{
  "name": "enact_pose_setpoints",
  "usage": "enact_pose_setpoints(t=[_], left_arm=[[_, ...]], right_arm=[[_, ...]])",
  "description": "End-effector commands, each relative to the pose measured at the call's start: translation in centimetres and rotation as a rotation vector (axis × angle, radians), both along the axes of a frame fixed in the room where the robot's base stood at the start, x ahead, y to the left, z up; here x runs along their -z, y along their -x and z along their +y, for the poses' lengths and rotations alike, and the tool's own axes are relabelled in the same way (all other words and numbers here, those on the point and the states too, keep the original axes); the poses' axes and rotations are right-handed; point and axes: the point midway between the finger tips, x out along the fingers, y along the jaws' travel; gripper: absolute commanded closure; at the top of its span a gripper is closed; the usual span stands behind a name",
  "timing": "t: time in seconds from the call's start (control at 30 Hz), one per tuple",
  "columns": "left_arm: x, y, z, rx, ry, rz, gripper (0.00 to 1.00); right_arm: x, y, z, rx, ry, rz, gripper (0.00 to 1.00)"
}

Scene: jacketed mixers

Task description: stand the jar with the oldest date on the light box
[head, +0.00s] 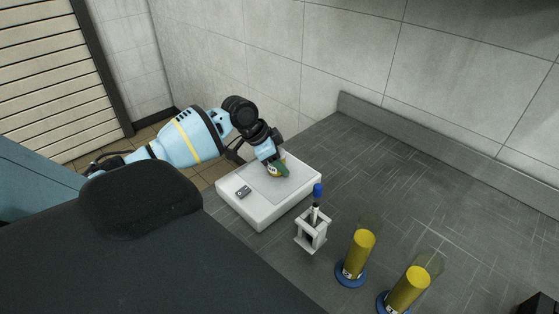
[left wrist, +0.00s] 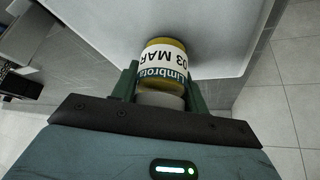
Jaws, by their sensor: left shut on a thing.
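My left gripper (head: 277,167) is shut on a small jar (left wrist: 165,62) at the light box. The jar has a yellow body, a pale cap end toward my gripper, and a white label reading "Limbrota" and "03 MAR", upside down in the left wrist view; any year is hidden. The light box (head: 244,213) is a low white box with a grey panel on top and a small dark control at its front left corner. The jar is over the panel; I cannot tell whether it touches it. My right gripper is out of view.
A white holder (head: 310,236) with a blue-capped pen-like tool (head: 318,192) stands right of the light box. Two clear cylinders with yellow contents, one nearer (head: 408,290) and one farther (head: 358,252), stand on blue bases. The grey counter behind them is clear to the wall.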

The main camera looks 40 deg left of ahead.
Motion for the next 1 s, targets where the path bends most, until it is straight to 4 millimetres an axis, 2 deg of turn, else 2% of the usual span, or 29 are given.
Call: enact_pose_setpoints(t=[0.17,0.2,0.33,0.67,0.83,1.0], left_arm=[[0.5,0.0,0.0,0.0,0.0,0.0,0.83],[0.5,0.0,0.0,0.0,-0.001,0.001,0.51],[0.5,0.0,0.0,0.0,-0.001,0.001,0.34],[0.2,0.0,0.0,0.0,0.0,0.0,0.34],[-1.5,0.6,0.6,-0.002,-0.004,-0.001,0.34],[-4.4,1.9,1.7,-0.002,-0.004,-0.001,0.34]], right_arm=[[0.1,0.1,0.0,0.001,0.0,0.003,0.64],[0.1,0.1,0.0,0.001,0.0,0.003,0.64],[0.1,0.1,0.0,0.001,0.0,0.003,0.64],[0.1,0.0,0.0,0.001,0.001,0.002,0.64],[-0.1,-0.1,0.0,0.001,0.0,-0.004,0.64],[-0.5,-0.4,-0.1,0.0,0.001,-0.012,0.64]])
